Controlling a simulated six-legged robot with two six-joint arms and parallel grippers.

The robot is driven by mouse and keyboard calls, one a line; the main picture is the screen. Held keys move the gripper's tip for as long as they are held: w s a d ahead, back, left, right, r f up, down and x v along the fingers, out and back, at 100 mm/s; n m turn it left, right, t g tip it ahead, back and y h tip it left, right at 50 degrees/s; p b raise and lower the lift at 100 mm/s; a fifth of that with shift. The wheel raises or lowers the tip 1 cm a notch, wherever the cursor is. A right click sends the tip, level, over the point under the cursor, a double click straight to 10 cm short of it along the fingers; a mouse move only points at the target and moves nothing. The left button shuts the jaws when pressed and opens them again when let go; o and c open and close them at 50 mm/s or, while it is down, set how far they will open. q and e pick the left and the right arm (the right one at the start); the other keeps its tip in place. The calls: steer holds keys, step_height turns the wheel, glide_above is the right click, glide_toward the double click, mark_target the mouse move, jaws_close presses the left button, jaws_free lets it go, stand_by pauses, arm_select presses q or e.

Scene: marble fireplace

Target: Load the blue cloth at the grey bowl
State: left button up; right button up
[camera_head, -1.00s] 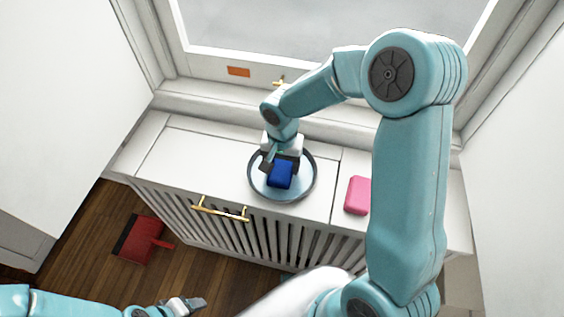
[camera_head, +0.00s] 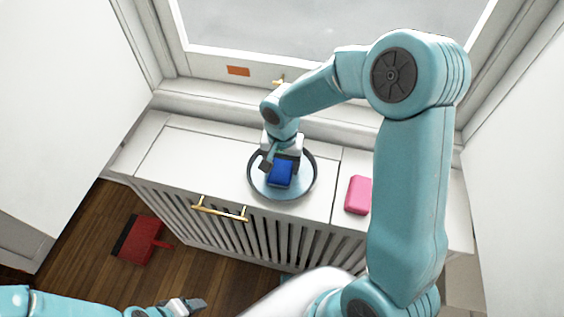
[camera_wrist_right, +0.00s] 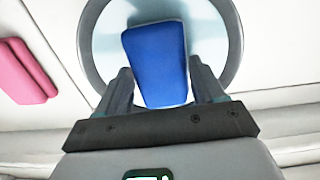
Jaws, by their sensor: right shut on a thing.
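The blue cloth (camera_head: 280,173) is a small folded block over the grey bowl (camera_head: 296,190), a shallow round dish on the white cabinet top under the window. My right gripper (camera_head: 279,163) is above the bowl, shut on the cloth. In the right wrist view the cloth (camera_wrist_right: 156,62) lies between the two fingers (camera_wrist_right: 158,88), with the bowl's rim (camera_wrist_right: 234,50) around it. I cannot tell whether the cloth touches the bowl's floor. My left gripper (camera_head: 186,305) is at the bottom left, low and away from the cabinet; its jaws are too small to judge.
A pink block (camera_head: 358,195) lies on the cabinet top right of the bowl. A red dustpan-like object (camera_head: 138,242) lies on the wooden floor at left. A brass handle (camera_head: 220,209) sticks out from the slatted cabinet front. The cabinet top left of the bowl is clear.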

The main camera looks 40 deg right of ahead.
mark_target(281, 166)
stand_by(0.6)
steer(key=shift+r+p, duration=2.2)
steer(key=shift+r, duration=1.3)
